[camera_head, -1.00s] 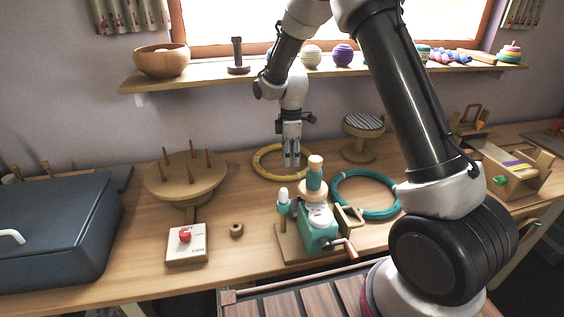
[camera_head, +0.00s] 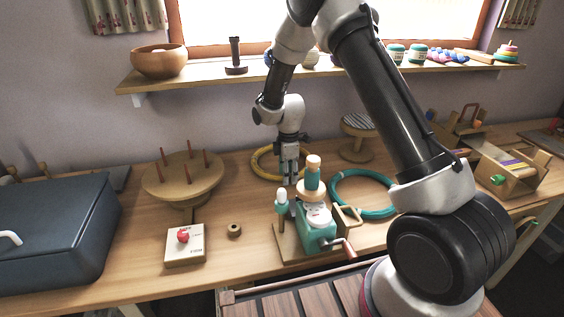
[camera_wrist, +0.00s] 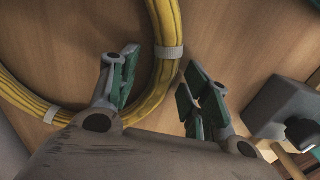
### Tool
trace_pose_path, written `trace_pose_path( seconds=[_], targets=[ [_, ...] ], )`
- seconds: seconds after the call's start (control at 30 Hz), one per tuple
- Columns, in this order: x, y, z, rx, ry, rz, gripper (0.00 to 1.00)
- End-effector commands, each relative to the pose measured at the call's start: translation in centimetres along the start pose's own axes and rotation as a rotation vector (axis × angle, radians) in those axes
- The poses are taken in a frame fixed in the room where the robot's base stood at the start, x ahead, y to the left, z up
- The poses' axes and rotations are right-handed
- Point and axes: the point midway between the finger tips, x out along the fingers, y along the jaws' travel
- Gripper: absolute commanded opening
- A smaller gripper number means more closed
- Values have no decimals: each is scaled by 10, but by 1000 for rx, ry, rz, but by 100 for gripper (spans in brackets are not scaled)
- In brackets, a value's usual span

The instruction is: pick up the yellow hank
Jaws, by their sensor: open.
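The yellow hank (camera_head: 258,167) is a ring lying on the wooden table, behind the teal winder. My gripper (camera_head: 290,178) points down at the hank's front right side. In the wrist view my gripper (camera_wrist: 158,88) is open. Its green-padded fingers stand either side of a stretch of the yellow hank (camera_wrist: 168,22) that has a pale tie band. The left finger overlaps the inside of the ring in that view; the right finger is outside it. I cannot tell whether either finger touches the hank. Part of the ring is hidden behind my gripper.
A teal winder (camera_head: 316,226) with a crank stands just in front of my gripper. A teal hank (camera_head: 362,209) lies to its right. A pegged round stand (camera_head: 182,180) is at the left. A striped-top stool (camera_head: 357,148) stands behind right. A shelf (camera_head: 215,79) runs above.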

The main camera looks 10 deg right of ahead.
Motion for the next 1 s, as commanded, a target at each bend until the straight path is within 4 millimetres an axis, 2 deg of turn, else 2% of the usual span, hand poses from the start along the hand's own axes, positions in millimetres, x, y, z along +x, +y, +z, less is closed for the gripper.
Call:
trace_pose_path(
  seconds=[0.2, 0.47, 0.8, 1.0],
  targets=[
    [2, 0, 0, 0, 0, 1, 48],
    [2, 0, 0, 0, 0, 1, 0],
    [0, 0, 0, 0, 0, 2, 0],
    [-16, 1, 0, 0, 1, 3, 0]
  ],
)
